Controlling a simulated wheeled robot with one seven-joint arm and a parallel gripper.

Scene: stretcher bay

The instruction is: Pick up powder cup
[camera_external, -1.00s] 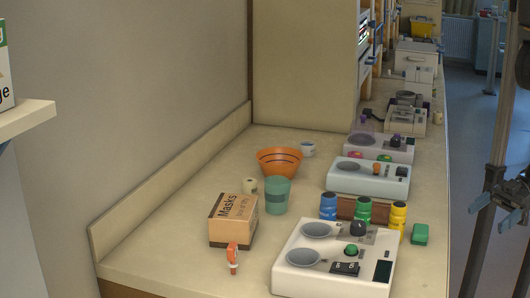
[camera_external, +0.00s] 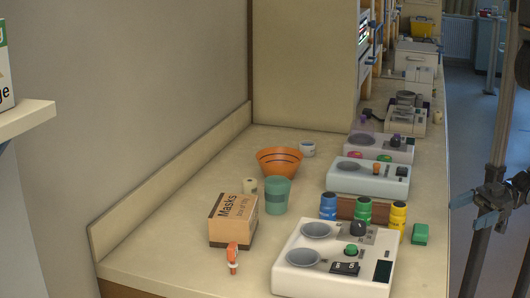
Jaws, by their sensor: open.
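No cup carries a readable powder label. A teal, slightly see-through cup (camera_external: 278,196) stands upright on the counter beside the masks box. A small white cup (camera_external: 307,149) with a bluish mark stands farther back, behind the orange bowl; I cannot tell which is the powder cup. My gripper (camera_external: 462,212) is at the right edge, beyond the counter's right side, dark and small in the picture. Its fingers are apart and point left, with nothing seen between them. It is well clear of both cups.
White devices (camera_external: 335,262) and coloured bottles (camera_external: 363,211) line the counter's right side. The counter's left strip is clear.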

